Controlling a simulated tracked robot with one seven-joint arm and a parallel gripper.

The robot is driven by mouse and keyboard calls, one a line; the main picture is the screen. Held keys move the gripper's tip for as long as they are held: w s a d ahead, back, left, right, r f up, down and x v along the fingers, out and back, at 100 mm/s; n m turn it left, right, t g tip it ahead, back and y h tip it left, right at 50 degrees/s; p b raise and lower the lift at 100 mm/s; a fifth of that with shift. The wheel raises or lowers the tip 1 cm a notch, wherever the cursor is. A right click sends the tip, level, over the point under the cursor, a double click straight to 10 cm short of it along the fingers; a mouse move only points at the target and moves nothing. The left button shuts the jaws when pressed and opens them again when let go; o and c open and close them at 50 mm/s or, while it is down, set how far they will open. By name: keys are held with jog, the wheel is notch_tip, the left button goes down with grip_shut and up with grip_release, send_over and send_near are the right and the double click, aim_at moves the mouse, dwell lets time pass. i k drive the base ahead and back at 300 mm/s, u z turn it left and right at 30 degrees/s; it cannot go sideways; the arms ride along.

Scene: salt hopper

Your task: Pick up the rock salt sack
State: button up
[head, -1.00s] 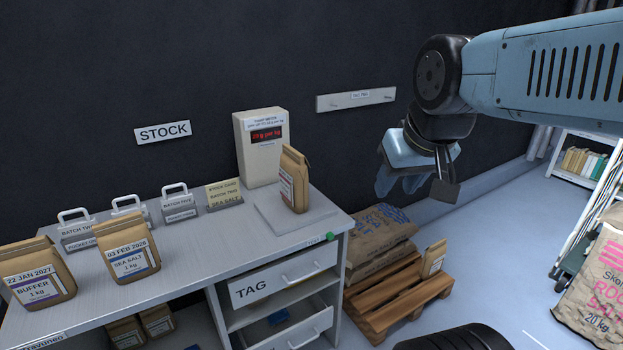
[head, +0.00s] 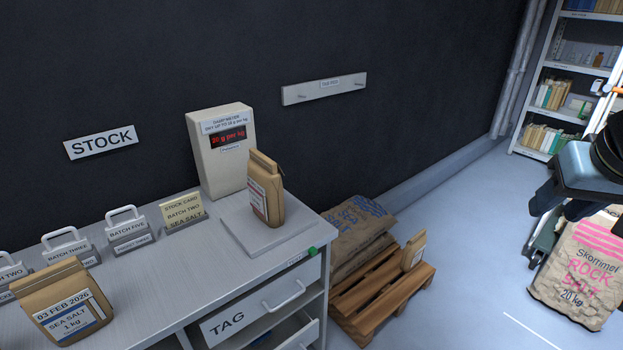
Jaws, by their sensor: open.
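The rock salt sack (head: 580,273) is a large tan sack with pink "ROCK SALT 20 kg" lettering. It stands on the floor at the right edge of the head view, and its upper right part is cut off or covered. Part of my arm shows at the right edge, above and in front of the sack's top. My gripper's fingers cannot be made out in this view, so its place relative to the sack cannot be told.
A wooden pallet (head: 382,298) holds sea salt sacks (head: 352,232) and a small bag (head: 413,250). The bench (head: 150,285) at left carries a meter (head: 222,150), a paper bag (head: 266,190) and batch holders. A shelf (head: 562,85) stands behind. Floor between pallet and sack is clear.

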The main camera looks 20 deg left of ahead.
aim_at(265, 186)
jog(key=z, duration=0.95)
jog(key=k, duration=1.1)
jog(key=u, duration=2.05)
jog(key=k, duration=0.1)
jog(key=u, duration=0.1)
jog(key=i, duration=1)
jog(key=z, duration=0.05)
